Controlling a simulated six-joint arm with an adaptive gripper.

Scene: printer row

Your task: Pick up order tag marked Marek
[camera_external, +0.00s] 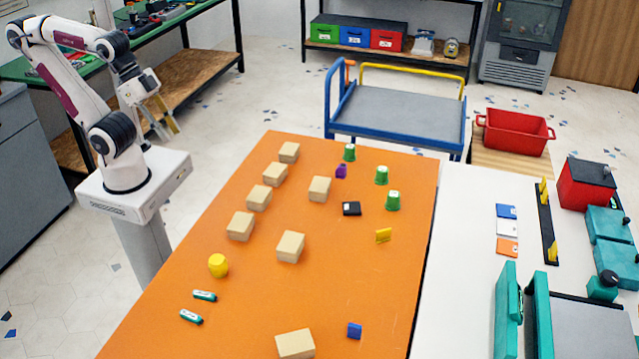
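No writing can be read at this size, so I cannot tell which thing is the order tag marked Marek. Three flat cards lie in a column on the white table: a blue card (507,211), a white card (508,228) and an orange card (507,247). Two small teal pieces with white labels, one upper (205,295) and one lower (191,316), lie at the orange table's front left. My gripper (168,132) hangs at the left, well away from all of these, beyond the orange table's left edge. Its two fingers look apart, with nothing between them.
The orange table (250,320) holds several wooden blocks, a yellow barrel (218,265), several green cups, a black square piece (351,208), and small purple, yellow and blue pieces. Its middle has free room. A black rack (546,225) and teal machines stand on the white table (460,290).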

